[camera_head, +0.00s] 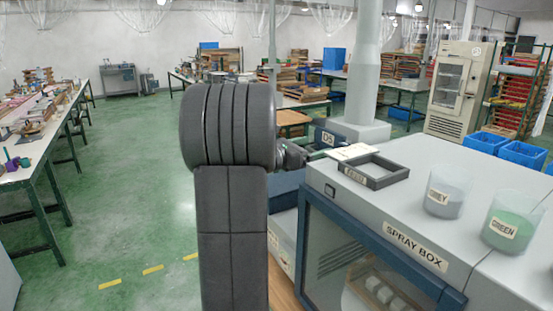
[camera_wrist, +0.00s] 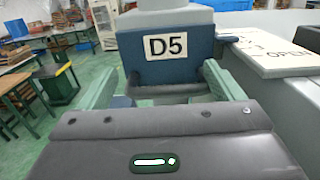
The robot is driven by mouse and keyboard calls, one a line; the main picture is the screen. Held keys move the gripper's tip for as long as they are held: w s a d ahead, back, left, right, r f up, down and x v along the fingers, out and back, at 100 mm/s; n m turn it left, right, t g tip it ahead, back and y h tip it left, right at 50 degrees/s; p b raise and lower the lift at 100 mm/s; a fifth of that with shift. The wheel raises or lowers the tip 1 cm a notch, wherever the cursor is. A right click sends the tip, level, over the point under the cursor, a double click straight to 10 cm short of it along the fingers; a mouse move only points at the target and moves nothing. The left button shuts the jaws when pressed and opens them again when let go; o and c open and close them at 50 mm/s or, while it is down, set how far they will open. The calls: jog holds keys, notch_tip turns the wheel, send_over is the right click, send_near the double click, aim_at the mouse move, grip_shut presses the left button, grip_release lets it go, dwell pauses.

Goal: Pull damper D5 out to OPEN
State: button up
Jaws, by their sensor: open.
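The damper D5 (camera_wrist: 168,62) is a dark blue plate with a white D5 label, straight ahead in the wrist view. A dark grey bar (camera_wrist: 168,90) runs across below the label. My gripper (camera_wrist: 160,80) is open, with its pale green fingers to the left and right of the bar. I cannot tell whether the fingers touch it. In the head view, the D5 plate (camera_head: 327,138) shows at the foot of a grey duct (camera_head: 362,75), and my arm hides part of it. A white sign reading OPEN (camera_wrist: 272,50) lies to the right of the damper.
The spray box (camera_head: 415,240) stands at right, with a dark frame (camera_head: 368,170), a grey cup (camera_head: 447,193) and a green cup (camera_head: 512,222) on top. Blue crates (camera_head: 520,154) stand at the far right. The green floor at left is clear beside a long table (camera_head: 45,135).

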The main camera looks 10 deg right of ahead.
jog(key=shift+f+v, duration=0.25)
jog(key=shift+v, duration=0.9)
jog(key=shift+f+v, duration=0.25)
jog(key=shift+v, duration=0.95)
jog(key=v, duration=0.6)
jog(key=shift+s+a+r, duration=0.25)
jog(key=shift+a+r, duration=0.1)
jog(key=shift+r, duration=0.1)
jog(key=b+v, duration=0.2)
jog(key=v, duration=1.1)
jog(key=shift+a, duration=0.4)
jog(key=shift+s, duration=0.1)
jog(key=p+x, duration=0.2)
jog(key=x, duration=1.2)
